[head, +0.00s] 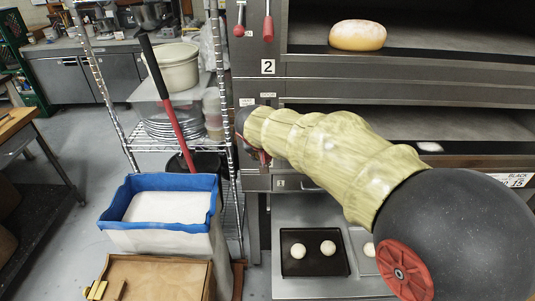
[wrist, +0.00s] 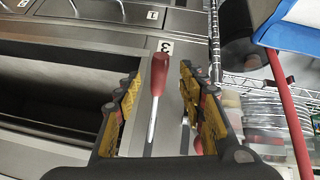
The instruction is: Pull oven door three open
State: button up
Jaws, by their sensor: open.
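A lever with a red grip (wrist: 158,75) and a metal shaft stands on the oven front beside the label 3 (wrist: 167,47) in the wrist view. My gripper (wrist: 158,74) is open, with one finger on each side of the lever in the picture. I see no clear contact, and I cannot tell how deep the lever sits between the fingers. A long dark oven opening (wrist: 55,110) lies to the left of the lever; I cannot tell how its door stands. In the head view my arm hides most of the gripper and the lever.
Red-handled levers (head: 268,28) hang above the label 2 (head: 267,67). A bread loaf (head: 358,35) sits in the upper deck. A wire rack (head: 150,145) and a blue-rimmed bin (head: 160,183) stand left of the oven. A dark tray (head: 314,262) with dough balls lies below.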

jog(key=v, duration=0.6)
jog(key=s+d+f+n+g, duration=0.25)
jog(key=s+f, duration=0.35)
jog(key=s, duration=0.4)
jog(key=s+d+r+m, duration=0.1)
jog(key=s+d, duration=0.4)
jog(key=s, duration=0.3)
jog(key=s+d+r+m+y, duration=0.1)
jog(key=s+d, duration=0.4)
jog(key=s, duration=0.3)
jog(key=s+d+r+m+p, duration=0.1)
jog(key=s+d, duration=0.4)
jog(key=s, duration=0.3)
jog(key=shift+s+r+m, duration=0.2)
jog(key=shift+r+m, duration=0.1)
jog(key=shift+m, duration=0.05)
